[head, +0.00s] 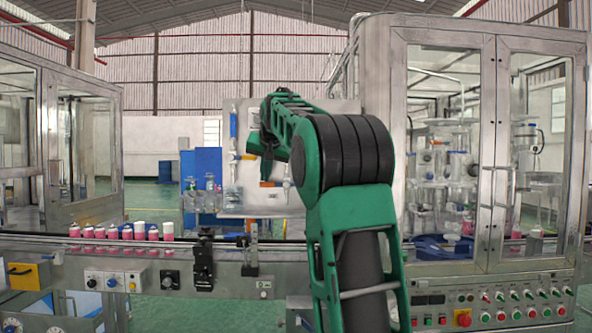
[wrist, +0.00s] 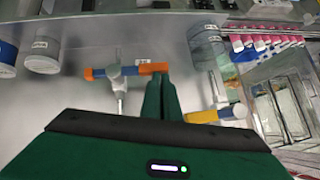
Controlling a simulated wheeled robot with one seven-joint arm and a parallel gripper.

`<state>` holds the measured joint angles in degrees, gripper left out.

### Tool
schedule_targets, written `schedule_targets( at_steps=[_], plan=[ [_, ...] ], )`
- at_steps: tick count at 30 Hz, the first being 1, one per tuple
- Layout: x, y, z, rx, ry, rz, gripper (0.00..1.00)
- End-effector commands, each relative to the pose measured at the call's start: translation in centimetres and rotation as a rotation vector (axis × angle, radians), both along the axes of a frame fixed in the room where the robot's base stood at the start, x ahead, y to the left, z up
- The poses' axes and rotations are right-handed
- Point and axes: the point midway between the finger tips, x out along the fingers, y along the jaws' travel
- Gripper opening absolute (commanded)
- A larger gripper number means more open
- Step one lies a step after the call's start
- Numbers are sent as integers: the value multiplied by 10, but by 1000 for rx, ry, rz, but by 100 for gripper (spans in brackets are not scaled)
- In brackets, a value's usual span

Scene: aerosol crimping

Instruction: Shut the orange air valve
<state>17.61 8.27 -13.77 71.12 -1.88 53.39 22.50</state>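The orange air valve (wrist: 127,71) shows in the wrist view as a bar handle with orange ends and a blue middle, on a metal body with a pipe. In the head view a small orange part (head: 267,184) shows on the panel, beside my arm. My gripper (wrist: 160,77) has its dark green fingers side by side with no clear gap. Their tips are at the right orange end of the handle. I cannot tell whether they touch it. In the head view my arm hides much of the gripper and the valve area.
A second valve with a yellow handle (wrist: 202,117) is right of the fingers in the wrist view. A blue-handled valve (head: 233,123) is on the panel's left. Clear jars (head: 210,197) stand by the panel. A conveyor with pink cans (head: 128,232) runs below, and a glazed machine (head: 445,85) stands right.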

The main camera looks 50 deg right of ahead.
Motion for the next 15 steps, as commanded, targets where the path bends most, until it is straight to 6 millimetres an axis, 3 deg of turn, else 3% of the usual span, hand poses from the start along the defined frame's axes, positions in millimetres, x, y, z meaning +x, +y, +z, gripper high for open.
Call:
schedule_targets(
  at_steps=[9,15],
  plan=[
    [2,3,-4,5,10,6,0],
    [4,4,15,2,5,6,0]
  ],
)
